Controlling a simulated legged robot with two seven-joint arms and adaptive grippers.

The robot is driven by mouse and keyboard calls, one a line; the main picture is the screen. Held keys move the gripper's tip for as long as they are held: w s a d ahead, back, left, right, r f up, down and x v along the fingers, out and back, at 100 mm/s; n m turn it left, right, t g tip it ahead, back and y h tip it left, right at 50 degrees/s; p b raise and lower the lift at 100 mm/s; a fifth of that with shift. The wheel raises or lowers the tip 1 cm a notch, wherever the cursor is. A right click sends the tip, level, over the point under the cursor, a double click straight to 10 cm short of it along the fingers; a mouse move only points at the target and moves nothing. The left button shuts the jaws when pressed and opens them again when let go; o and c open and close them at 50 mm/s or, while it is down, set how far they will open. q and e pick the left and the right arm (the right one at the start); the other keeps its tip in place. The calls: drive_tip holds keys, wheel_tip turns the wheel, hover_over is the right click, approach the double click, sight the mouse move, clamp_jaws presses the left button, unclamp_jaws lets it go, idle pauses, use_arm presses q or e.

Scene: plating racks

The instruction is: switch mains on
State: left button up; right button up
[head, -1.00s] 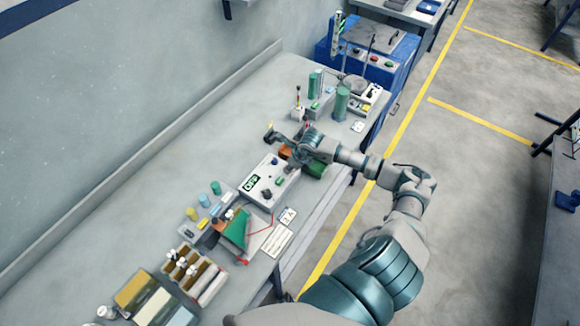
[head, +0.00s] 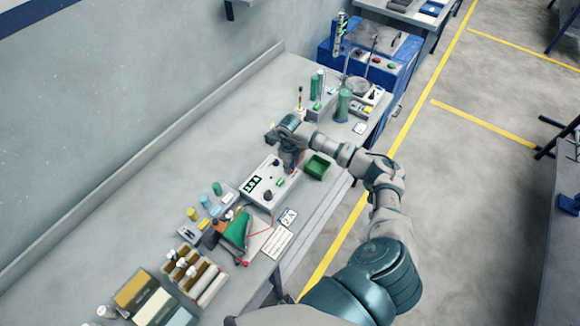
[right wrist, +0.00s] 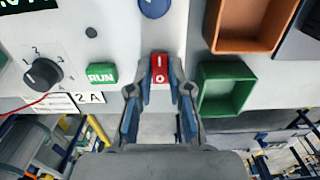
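The grey control box (head: 262,198) stands on the bench, with a lit display (head: 251,184) whose characters are too small to read surely. In the right wrist view its red rocker switch (right wrist: 160,70), marked I and O, lies between my fingertips. Beside it are the green RUN button (right wrist: 102,73) and a black numbered knob (right wrist: 42,74). My right gripper (head: 291,165) points down at the box's right end; the wrist view shows its fingers (right wrist: 159,92) apart on either side of the switch, holding nothing. Whether they touch it I cannot tell. My left gripper is out of view.
A green bin (head: 317,166) and an orange bin (right wrist: 250,22) sit close to the switch. Green cylinders (head: 343,104) stand behind. The bench is clear along the wall.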

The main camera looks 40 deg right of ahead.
drive_tip(key=o, duration=0.4)
drive_tip(key=shift+w+d, duration=0.1)
drive_tip(key=shift+o, duration=0.2)
drive_tip(key=shift+f, duration=0.1)
wheel_tip(320, 180, up, 12)
drive_tip(key=shift+w, duration=0.15)
drive_tip(key=shift+f, duration=0.1)
